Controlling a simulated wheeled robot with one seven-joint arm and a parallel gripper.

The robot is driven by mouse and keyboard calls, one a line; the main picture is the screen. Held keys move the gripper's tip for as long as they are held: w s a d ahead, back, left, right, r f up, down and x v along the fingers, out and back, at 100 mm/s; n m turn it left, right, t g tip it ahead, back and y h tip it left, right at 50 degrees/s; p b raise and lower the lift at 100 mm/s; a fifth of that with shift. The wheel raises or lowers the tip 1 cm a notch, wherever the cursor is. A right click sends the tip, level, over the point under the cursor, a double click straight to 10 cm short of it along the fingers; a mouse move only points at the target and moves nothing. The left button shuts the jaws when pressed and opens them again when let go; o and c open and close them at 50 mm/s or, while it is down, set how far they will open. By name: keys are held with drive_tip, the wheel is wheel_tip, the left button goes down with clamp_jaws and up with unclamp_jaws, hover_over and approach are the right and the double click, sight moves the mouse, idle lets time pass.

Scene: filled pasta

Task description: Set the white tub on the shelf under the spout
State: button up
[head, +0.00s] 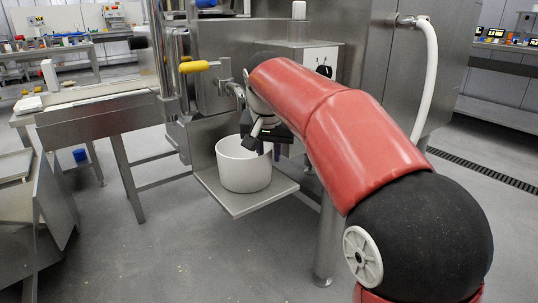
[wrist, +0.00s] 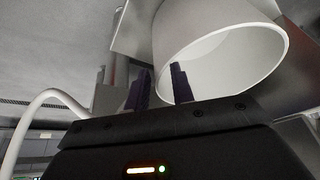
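The white tub (head: 243,172) stands upright on the square metal shelf (head: 245,205) in front of the steel machine. My gripper (head: 277,151) is at the tub's right rim, pointing down. In the wrist view the tub (wrist: 222,28) fills the upper right, its open mouth facing the camera. My gripper's dark purple fingers (wrist: 160,88) are apart. One seems outside the tub wall and the other over its mouth, with the rim between them. I cannot tell whether either touches it. A metal pipe (head: 233,88), possibly the spout, is above the tub, its end partly hidden by my arm.
The steel machine (head: 218,102) rises behind the shelf, with a yellow-handled lever (head: 194,67) above and left of the tub. A steel table (head: 100,120) stands at the left. A white hose (head: 430,75) hangs at the right. The floor in front of the shelf is clear.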

drive_tip(key=p+v, duration=0.2)
drive_tip(key=v, duration=0.8)
drive_tip(key=s+d+f+n, duration=0.1)
drive_tip(key=s+d+f, duration=0.4)
drive_tip(key=s+d, duration=0.45)
drive_tip(key=s+d+f+n+t, duration=0.1)
drive_tip(key=s+d+f, duration=0.2)
drive_tip(key=s+f, duration=1.2)
drive_tip(key=shift+s, duration=0.55)
drive_tip(key=shift+d+r, duration=0.1)
drive_tip(key=shift+r, duration=0.1)
wheel_tip(320, 180, up, 3)
drive_tip(key=p, duration=0.3)
drive_tip(key=shift+f, duration=0.15)
